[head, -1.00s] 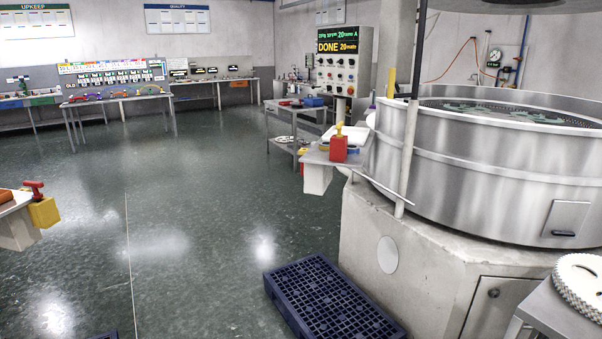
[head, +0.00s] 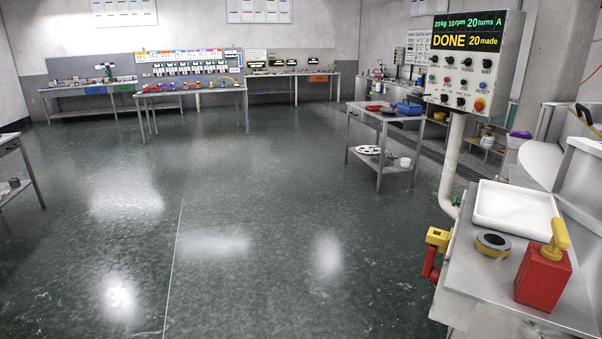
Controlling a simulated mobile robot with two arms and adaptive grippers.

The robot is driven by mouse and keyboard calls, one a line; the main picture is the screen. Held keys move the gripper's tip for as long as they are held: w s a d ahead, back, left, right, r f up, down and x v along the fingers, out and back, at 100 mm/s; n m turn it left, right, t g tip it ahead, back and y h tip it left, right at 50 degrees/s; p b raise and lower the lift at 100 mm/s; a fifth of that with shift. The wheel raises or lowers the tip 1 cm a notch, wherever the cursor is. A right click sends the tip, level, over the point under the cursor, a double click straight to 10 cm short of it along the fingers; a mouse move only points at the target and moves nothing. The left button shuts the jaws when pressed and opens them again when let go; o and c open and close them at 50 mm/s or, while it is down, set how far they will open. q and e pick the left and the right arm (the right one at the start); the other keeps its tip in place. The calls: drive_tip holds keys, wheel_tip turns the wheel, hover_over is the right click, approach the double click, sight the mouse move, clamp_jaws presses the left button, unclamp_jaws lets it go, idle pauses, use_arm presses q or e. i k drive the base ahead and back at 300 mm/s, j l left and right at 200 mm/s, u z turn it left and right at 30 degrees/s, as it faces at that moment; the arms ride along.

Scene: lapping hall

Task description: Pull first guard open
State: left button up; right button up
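Neither of my grippers is in the head view. At the right edge, part of a curved pale metal wall (head: 587,178) of the machine shows, cut off by the frame. I cannot tell whether it belongs to the first guard, and no guard handle shows. In front of it is a steel shelf (head: 462,272) at the lower right.
The shelf carries a white tray (head: 515,208), a dark ring-shaped part (head: 493,243) and a red container with yellow top (head: 543,278). A control panel (head: 470,62) reading DONE stands behind. A steel cart (head: 383,128) is farther back. The floor (head: 240,240) left is clear.

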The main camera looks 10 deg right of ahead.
sight(574, 125)
drive_tip(key=i+u, duration=0.2)
drive_tip(key=i, duration=2)
